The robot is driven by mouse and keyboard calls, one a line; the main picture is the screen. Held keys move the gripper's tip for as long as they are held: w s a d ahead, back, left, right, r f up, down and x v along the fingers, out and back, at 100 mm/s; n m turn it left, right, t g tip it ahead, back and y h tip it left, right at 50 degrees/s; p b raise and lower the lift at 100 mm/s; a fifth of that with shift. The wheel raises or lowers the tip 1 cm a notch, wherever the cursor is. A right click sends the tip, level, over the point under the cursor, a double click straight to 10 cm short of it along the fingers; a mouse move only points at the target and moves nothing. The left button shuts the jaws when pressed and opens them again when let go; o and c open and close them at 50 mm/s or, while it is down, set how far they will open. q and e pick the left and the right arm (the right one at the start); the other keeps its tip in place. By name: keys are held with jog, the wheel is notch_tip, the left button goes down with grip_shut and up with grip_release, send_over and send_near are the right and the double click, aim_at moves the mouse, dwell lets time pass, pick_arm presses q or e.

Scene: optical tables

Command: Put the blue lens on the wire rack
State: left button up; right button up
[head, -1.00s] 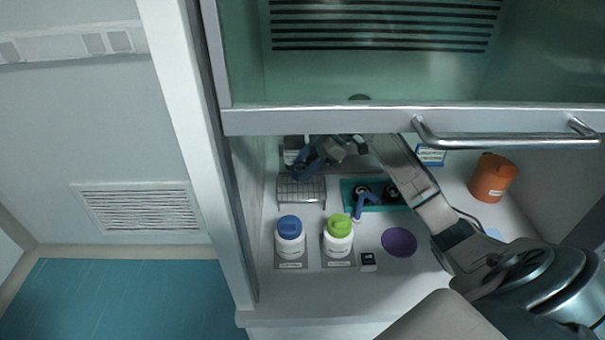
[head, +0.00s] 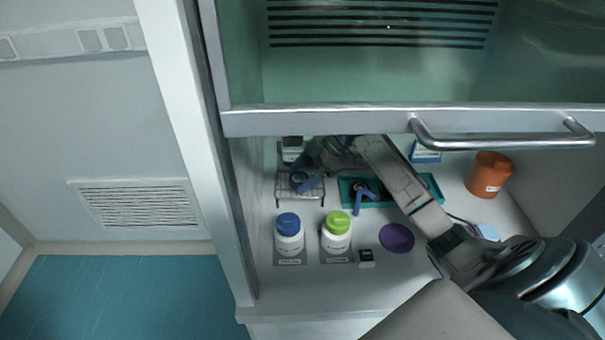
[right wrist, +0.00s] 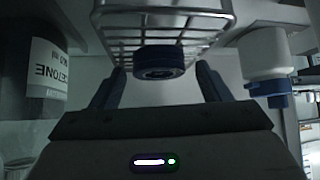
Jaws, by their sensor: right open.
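The blue lens (right wrist: 160,62) is a short dark blue ring. In the right wrist view it lies against the bars of the wire rack (right wrist: 205,22), between my two fingers. In the head view the lens (head: 298,179) shows small on top of the wire rack (head: 313,193), which stands at the left of the bench. My right gripper (right wrist: 157,88) is open, with a gap between each finger and the lens. In the head view my right gripper (head: 306,170) is over the rack, partly hidden by its own wrist. My left gripper is out of view.
A blue-capped bottle (head: 289,238) and a green-capped bottle (head: 336,235) stand in front of the rack. A teal tray (head: 432,186) lies to the right, partly under my arm. The sash handle (head: 500,142) hangs above.

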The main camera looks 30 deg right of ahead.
pick_arm(q)
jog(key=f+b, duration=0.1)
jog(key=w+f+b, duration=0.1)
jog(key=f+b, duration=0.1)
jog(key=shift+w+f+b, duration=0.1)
jog(key=shift+b, duration=0.2)
pick_arm(e)
jog(key=v, duration=1.2)
